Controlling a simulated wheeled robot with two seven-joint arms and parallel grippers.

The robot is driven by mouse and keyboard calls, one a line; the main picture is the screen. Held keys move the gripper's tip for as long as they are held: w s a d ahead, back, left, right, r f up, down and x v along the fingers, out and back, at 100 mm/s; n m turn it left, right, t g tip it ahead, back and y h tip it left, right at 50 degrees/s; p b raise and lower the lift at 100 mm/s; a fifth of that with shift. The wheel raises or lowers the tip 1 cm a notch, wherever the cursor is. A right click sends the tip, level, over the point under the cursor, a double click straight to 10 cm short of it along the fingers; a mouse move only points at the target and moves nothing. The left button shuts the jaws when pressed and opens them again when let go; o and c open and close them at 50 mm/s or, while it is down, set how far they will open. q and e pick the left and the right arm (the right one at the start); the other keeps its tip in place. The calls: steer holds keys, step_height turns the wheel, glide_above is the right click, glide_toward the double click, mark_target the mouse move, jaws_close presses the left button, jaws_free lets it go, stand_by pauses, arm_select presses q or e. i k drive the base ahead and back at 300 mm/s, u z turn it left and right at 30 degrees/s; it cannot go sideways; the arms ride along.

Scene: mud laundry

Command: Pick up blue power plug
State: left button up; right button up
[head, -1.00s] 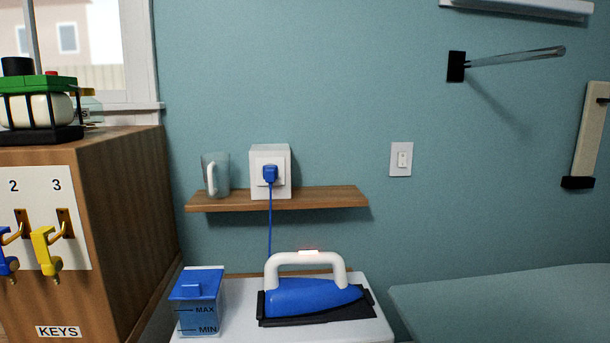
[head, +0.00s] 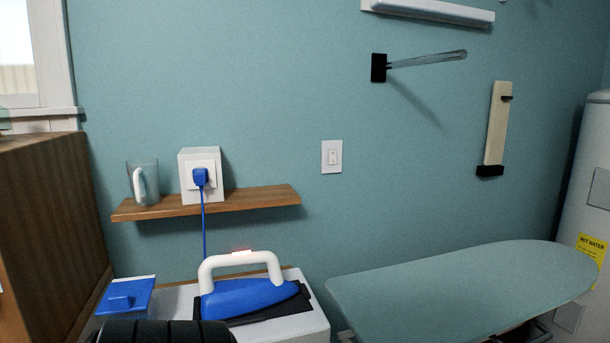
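The blue power plug (head: 201,177) sits in a white socket box (head: 187,158) on the wooden shelf. Its blue cord (head: 203,222) hangs straight down behind the iron. The iron (head: 250,296), blue with a white handle, stands on a white surface below the shelf. A black ribbed shape at the bottom left edge partly covers the iron's near side and the blue-lidded container; it seems to be part of my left arm or gripper, but no fingertips show. My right gripper is not in view. Nothing touches the plug.
A clear mug (head: 143,184) stands left of the socket box on the shelf (head: 250,199). The blue-lidded container (head: 126,297) is left of the iron. An ironing board (head: 460,290) fills the lower right. A light switch (head: 332,157) is on the bare wall.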

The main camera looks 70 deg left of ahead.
mark_target(200, 177)
steer(key=z, duration=0.45)
steer(key=k, duration=1.2)
steer(key=u, duration=1.6)
steer(key=i, duration=0.45)
steer(key=z, duration=0.05)
